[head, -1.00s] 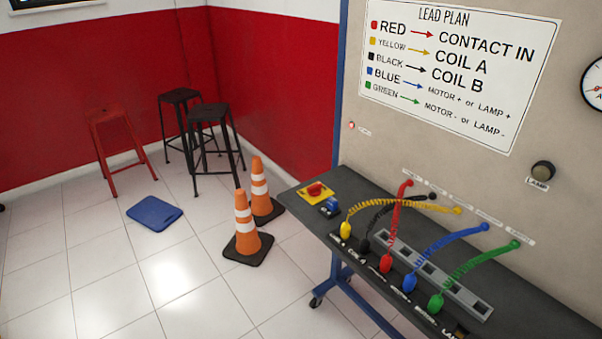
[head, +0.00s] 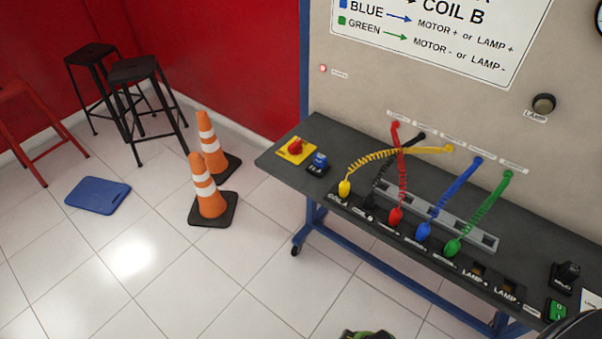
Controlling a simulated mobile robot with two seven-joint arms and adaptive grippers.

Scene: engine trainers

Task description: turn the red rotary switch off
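The red rotary switch (head: 295,147) sits on a yellow plate at the far left end of the dark bench top (head: 330,126). Its knob is small in the head view, and I cannot read its position or any marks. A small blue part on a black base (head: 318,163) stands just to its right. No gripper shows clearly in this view, and nothing touches the switch.
Yellow, black, red, blue and green leads (head: 461,188) run from the panel (head: 400,80) to bench sockets. Two orange cones (head: 208,190) stand on the floor left of the bench. A green-and-black thing (head: 366,335) is cut off at the bottom edge.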

